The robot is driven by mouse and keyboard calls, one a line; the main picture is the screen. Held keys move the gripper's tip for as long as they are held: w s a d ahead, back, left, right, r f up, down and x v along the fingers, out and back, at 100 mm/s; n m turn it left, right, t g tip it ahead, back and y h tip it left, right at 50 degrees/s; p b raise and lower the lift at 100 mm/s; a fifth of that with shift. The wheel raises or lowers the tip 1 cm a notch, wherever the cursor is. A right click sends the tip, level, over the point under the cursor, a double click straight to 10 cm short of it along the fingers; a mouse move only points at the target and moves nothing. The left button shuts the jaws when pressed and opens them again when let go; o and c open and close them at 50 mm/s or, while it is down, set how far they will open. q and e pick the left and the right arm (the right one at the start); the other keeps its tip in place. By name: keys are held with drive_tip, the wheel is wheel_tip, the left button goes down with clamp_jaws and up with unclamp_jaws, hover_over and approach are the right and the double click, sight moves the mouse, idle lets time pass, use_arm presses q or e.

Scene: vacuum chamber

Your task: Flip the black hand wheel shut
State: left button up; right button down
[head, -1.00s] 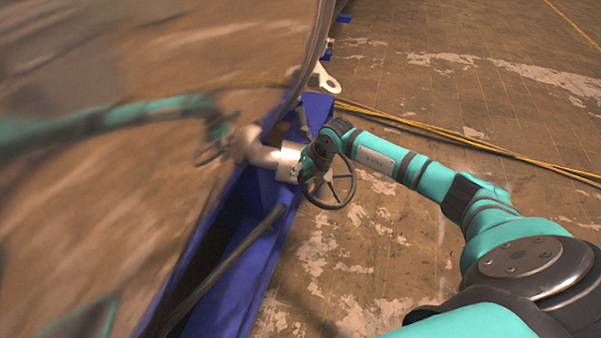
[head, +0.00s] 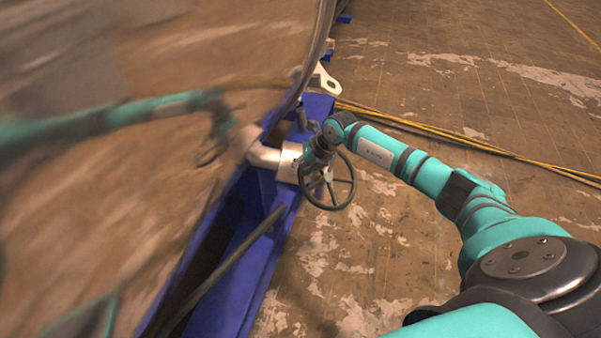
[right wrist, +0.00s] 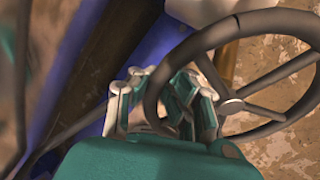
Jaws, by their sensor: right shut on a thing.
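The black hand wheel (head: 354,184) is a spoked ring on a pale metal valve pipe (head: 264,156) in the middle of the head view. My right gripper (head: 318,158) is at the upper left part of the wheel, shut on its rim. In the right wrist view the wheel rim (right wrist: 154,92) passes between the two fingers of the gripper (right wrist: 162,102). The wheel's hub (right wrist: 232,106) and spokes lie to the right of the fingers. The exact finger contact is partly hidden by the rim. My left gripper is not in view.
The large shiny chamber wall (head: 120,60) fills the left and mirrors my arm. A blue frame (head: 240,260) runs below it, with a dark bar (head: 225,268) across. Yellow cables (head: 480,145) lie on the floor (head: 400,270), which is open to the right.

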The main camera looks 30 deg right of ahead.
drive_tip(key=w+d+r+m, duration=0.2)
drive_tip(key=shift+d+m, duration=0.15)
drive_tip(key=shift+m, duration=0.25)
drive_tip(key=shift+w+d+r+m+t+y+p, duration=0.1)
drive_tip(key=shift+w+d+m+t+y+p, duration=0.25)
drive_tip(key=shift+d+m+p, duration=0.4)
drive_tip(key=d+m, duration=0.1)
drive_tip(key=m, duration=0.1)
drive_tip(key=w+d+m, duration=0.1)
drive_tip(key=m, duration=0.1)
drive_tip(key=shift+d+y+p, duration=0.25)
drive_tip(key=shift+d+p, duration=0.05)
drive_tip(key=d+m, duration=0.1)
drive_tip(key=d+m+p, duration=0.1)
drive_tip(key=d+m+t, duration=0.1)
drive_tip(key=m, duration=0.1)
drive_tip(key=shift+d+f, duration=0.2)
drive_tip(key=shift+f, duration=0.05)
drive_tip(key=shift+s+d+f+m+t+p, duration=0.15)
drive_tip(key=shift+d+f+m+p, duration=0.15)
drive_tip(key=shift+d+m, duration=0.5)
drive_tip(key=shift+s+d+f+m+t+p, duration=0.1)
drive_tip(key=shift+d+f+m+p, duration=0.3)
drive_tip(key=shift+m, duration=0.65)
drive_tip(key=shift+r, duration=0.1)
drive_tip(key=c, duration=1.3)
unclamp_jaws()
drive_tip(key=shift+s+d, duration=0.1)
drive_tip(key=shift+s, duration=0.25)
drive_tip(key=shift+o, duration=0.2)
